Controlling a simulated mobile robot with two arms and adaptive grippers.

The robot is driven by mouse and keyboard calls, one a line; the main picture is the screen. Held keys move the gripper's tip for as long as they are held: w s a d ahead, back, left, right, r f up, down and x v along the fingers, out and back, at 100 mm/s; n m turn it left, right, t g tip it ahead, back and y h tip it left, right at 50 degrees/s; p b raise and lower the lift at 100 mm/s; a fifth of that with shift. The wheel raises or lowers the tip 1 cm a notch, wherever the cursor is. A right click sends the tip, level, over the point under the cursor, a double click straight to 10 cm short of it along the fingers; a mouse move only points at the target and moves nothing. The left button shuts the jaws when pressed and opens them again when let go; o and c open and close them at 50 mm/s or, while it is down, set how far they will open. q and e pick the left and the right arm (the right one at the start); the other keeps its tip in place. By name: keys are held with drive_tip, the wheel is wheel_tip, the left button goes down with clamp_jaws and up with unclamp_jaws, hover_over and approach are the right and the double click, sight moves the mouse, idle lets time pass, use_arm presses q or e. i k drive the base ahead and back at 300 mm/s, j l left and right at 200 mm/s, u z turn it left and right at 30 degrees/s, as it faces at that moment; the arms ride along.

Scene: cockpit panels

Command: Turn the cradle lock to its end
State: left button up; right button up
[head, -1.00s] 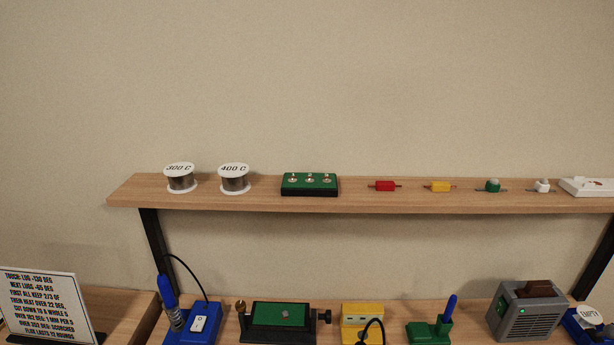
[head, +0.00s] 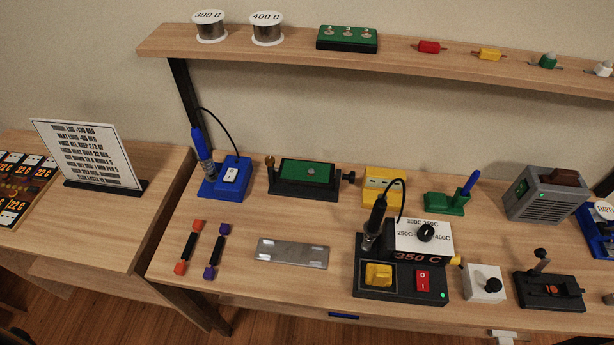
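A black cradle (head: 303,191) holds a green board (head: 308,173) near the back of the workbench, left of centre. A black knob (head: 348,177) sits on the cradle's right end, and a brass-coloured round piece (head: 270,161) stands at its left end. I cannot tell for sure which of the two is the lock, or how far it is turned. A small grey spot (head: 311,171) shows on the board. Neither of my grippers is in view.
A black soldering station (head: 400,285) with a dial stands in front, right of centre. A blue iron stand (head: 222,180) is left of the cradle and a yellow box (head: 384,186) is right. A metal plate (head: 292,253) lies in front. A shelf (head: 380,55) runs above.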

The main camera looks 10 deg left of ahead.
sight(270, 160)
drive_tip(key=k+l+u, duration=0.15)
drive_tip(key=l, duration=0.25)
drive_tip(key=l+u, duration=0.15)
drive_tip(key=l, duration=0.2)
drive_tip(key=k+l+u, duration=0.15)
drive_tip(key=l, duration=0.2)
drive_tip(key=k+l+u, duration=0.15)
drive_tip(key=l, duration=0.2)
drive_tip(key=k+l+u, duration=0.15)
drive_tip(key=l, duration=0.2)
